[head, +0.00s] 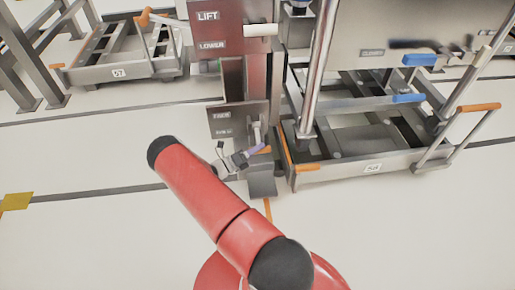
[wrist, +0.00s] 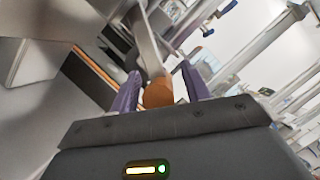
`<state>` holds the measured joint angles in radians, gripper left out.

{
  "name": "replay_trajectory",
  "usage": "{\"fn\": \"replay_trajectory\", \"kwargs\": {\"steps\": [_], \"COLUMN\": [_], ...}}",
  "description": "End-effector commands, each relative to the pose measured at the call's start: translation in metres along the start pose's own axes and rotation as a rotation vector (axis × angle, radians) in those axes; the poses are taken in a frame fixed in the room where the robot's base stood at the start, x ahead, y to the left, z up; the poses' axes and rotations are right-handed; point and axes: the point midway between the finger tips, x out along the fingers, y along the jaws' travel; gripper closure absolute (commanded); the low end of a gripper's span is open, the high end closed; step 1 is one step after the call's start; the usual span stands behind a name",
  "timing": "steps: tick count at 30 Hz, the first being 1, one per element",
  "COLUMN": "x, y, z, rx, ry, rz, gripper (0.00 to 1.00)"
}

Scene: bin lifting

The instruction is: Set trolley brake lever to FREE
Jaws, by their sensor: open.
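The brake lever shows in the wrist view as a pale curved arm with an orange end (wrist: 158,92). The orange end sits between my gripper's two purple fingers (wrist: 158,90), with the jaws open around it. Whether either finger touches it I cannot tell. In the head view my gripper (head: 259,150) is low in front of a dark panel (head: 237,121) with two small labels, too blurred to read surely. A little orange shows at the fingers there; the rest of the lever is partly hidden. The trolley numbered 58 (head: 340,170) stands just to the right.
A red column with LIFT and LOWER labels (head: 216,28) and a pale handle (head: 261,30) rises above the panel. A steel bin (head: 400,28) hangs over trolley 58. Trolley 57 (head: 118,73) stands at the back left. The floor at left is clear.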

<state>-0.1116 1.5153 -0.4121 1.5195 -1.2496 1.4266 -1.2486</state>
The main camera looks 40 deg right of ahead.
Motion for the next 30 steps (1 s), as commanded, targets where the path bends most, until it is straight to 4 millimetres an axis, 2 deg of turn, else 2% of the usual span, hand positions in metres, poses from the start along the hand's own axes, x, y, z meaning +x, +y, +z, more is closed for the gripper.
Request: {"fn": "replay_trajectory", "kwargs": {"steps": [8,19,30], "x": [0.0023,0.0022,0.0025], "y": [0.0000,0.0000,-0.0033], "z": [0.0001,0.0001,0.0009], "rx": [0.000,0.000,-0.023], "ry": [0.000,0.000,0.000], "rz": [0.001,0.001,0.010], "gripper": [0.53,1.00,1.00]}}
